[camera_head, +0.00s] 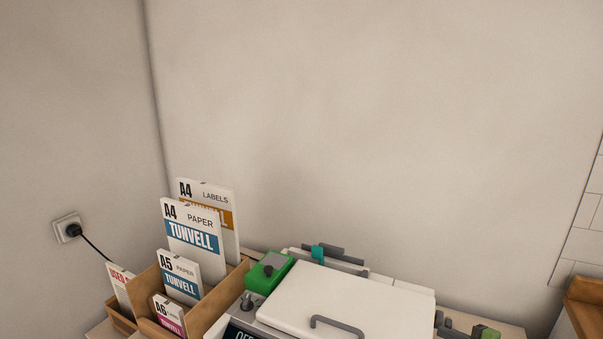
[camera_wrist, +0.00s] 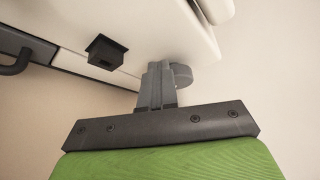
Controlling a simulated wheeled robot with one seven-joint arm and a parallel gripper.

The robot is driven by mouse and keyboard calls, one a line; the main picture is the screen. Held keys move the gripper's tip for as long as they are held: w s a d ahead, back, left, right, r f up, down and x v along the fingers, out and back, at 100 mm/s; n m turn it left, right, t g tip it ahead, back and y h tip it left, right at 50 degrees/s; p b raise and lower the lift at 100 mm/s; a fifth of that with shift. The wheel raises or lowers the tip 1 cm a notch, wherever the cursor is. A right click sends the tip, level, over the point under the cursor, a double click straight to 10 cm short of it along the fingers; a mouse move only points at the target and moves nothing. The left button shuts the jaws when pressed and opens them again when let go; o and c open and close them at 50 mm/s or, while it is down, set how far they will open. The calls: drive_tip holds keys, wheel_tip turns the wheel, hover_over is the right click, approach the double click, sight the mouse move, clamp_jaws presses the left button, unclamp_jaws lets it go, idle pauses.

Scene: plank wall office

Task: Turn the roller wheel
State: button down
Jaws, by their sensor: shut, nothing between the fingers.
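In the wrist view my gripper (camera_wrist: 159,70) is shut, its grey fingers together and empty. The grey round roller wheel (camera_wrist: 183,75) shows just behind and right of the fingertips, by the side of the white machine. The fingers hide part of it, and I cannot tell if they touch it. In the head view the white machine (camera_head: 345,297) stands at the bottom middle, with a grey handle on its lid. At its right side, dark grey and green parts (camera_head: 487,333) show at the lower edge; they look like my gripper. The wheel is not clear there.
A wooden holder (camera_head: 208,312) with several paper packs stands left of the machine, beside a green block with a knob (camera_head: 268,271). A black square fitting (camera_wrist: 106,52) sticks out of the machine's side. A wall closes off the back; a wooden edge (camera_head: 585,300) is at the right.

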drive_tip(key=shift+s+a+r+p, duration=0.15)
drive_tip(key=shift+s+p, duration=0.1)
drive_tip(key=shift+p, duration=0.25)
drive_tip(key=s+d, duration=0.2)
drive_tip(key=d, duration=0.3)
drive_tip(key=shift+s+d, duration=0.2)
drive_tip(key=shift+s, duration=0.15)
